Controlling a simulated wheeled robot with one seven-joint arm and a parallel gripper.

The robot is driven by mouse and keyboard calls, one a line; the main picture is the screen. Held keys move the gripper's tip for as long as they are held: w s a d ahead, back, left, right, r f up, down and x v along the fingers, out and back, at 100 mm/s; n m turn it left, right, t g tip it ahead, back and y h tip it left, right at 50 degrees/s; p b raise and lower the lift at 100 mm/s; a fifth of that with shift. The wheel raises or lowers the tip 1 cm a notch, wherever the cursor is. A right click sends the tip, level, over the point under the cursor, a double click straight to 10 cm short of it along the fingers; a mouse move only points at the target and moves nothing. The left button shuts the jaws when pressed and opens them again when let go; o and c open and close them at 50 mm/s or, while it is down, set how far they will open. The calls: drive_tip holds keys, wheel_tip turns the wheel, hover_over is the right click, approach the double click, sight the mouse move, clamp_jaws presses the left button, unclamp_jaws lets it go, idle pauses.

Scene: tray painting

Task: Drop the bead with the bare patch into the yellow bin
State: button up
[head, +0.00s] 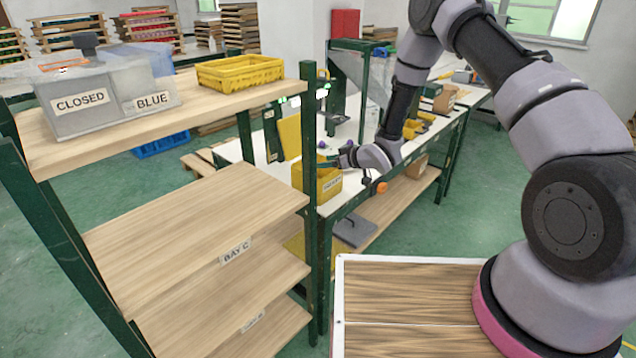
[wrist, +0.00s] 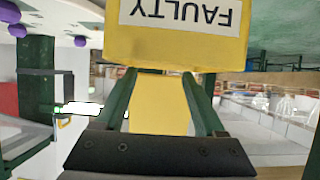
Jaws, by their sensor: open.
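A yellow bin (head: 326,187) stands at the near end of the white workbench. Its label reads FAULTY in the wrist view, where the bin (wrist: 178,50) appears upside down at the top. My gripper (head: 334,161) is at the bin's upper edge in the head view. In the wrist view my gripper (wrist: 170,80) has its two green fingers apart, with only yellow surface visible beyond them and no bead between them. Purple beads (head: 348,143) lie on the bench past the gripper, and several purple beads (wrist: 17,30) show at the wrist view's upper left. I cannot make out a bare patch on any.
A wooden shelf rack (head: 200,205) stands at left, its green post close to the bin. On its top are a grey box marked CLOSED and BLUE (head: 105,103) and a yellow basket (head: 240,75). A yellow panel (head: 289,137) stands behind the bin. Green floor is clear at right.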

drive_tip(key=v, duration=1)
drive_tip(key=shift+s+d, duration=0.25)
drive_tip(key=shift+r, duration=0.15)
drive_tip(key=w+d+r+m+t+h, duration=0.2)
drive_tip(key=w+d+r+m+h, duration=0.15)
drive_tip(key=d+r, duration=0.65)
drive_tip(key=s+d+r+m+h, duration=0.2)
drive_tip(key=d+r, duration=0.2)
drive_tip(key=r, duration=0.4)
drive_tip(key=s+d+r+m+h, duration=0.1)
drive_tip(key=s+d+r+h, duration=0.15)
drive_tip(key=r, duration=0.45)
drive_tip(key=s+d+r+m+g+h, duration=0.15)
drive_tip(key=s+d+r+m, duration=0.35)
drive_tip(key=s+r, duration=0.5)
drive_tip(key=s+r+m+g+y, duration=0.1)
drive_tip(key=s+r+m, duration=0.2)
drive_tip(key=s, duration=1.6)
drive_tip(key=shift+a+r+y, duration=0.35)
drive_tip(key=shift+r, duration=0.05)
drive_tip(key=shift+w, duration=0.1)
